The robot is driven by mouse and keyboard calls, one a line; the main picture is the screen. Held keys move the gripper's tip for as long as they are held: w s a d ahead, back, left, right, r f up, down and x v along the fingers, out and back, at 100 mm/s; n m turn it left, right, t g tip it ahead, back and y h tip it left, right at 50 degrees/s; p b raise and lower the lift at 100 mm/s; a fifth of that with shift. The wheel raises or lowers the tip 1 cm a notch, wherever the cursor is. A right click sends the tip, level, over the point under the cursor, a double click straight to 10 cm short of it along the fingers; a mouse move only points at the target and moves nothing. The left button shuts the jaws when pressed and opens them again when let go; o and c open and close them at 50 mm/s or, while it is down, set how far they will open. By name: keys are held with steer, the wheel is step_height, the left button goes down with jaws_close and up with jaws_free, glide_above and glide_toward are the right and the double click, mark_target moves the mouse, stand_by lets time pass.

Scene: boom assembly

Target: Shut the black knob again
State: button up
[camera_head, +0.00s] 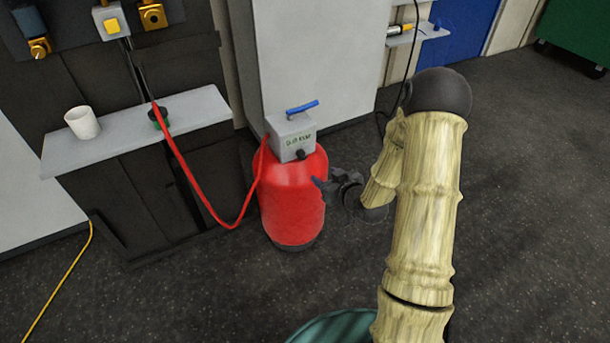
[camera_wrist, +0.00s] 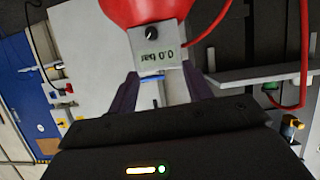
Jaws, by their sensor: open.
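The black knob (camera_head: 300,155) sits on the lower front of a grey box (camera_head: 290,136) on top of a red tank (camera_head: 292,200). In the wrist view, which is upside down, the knob (camera_wrist: 151,33) shows above the box's display, which seems to read 0.0 bar. My gripper (camera_head: 323,184) is just right of the tank, below the knob's height in the picture. In the wrist view my gripper (camera_wrist: 160,75) has its fingers apart with nothing between them, and the knob lies beyond the fingertips. I see no contact with the knob.
A blue lever (camera_head: 302,107) tops the box. A red hose (camera_head: 190,175) hangs from the tank to a grey shelf (camera_head: 135,130) at left, which holds a white cup (camera_head: 82,122). A grey cabinet (camera_head: 315,60) stands behind.

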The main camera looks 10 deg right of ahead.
step_height(320, 180, down, 8)
steer(key=d+t+y+b, duration=0.1)
steer(key=t+b, duration=0.2)
steer(key=b, duration=0.3)
steer(key=m+t+b, duration=0.1)
steer(key=t+b, duration=0.1)
steer(key=b, duration=0.2)
glide_toward(303, 158)
steer(key=x, duration=0.8)
steer(key=shift+w, duration=0.4)
steer(key=shift+c, duration=0.2)
steer(key=c, duration=0.9)
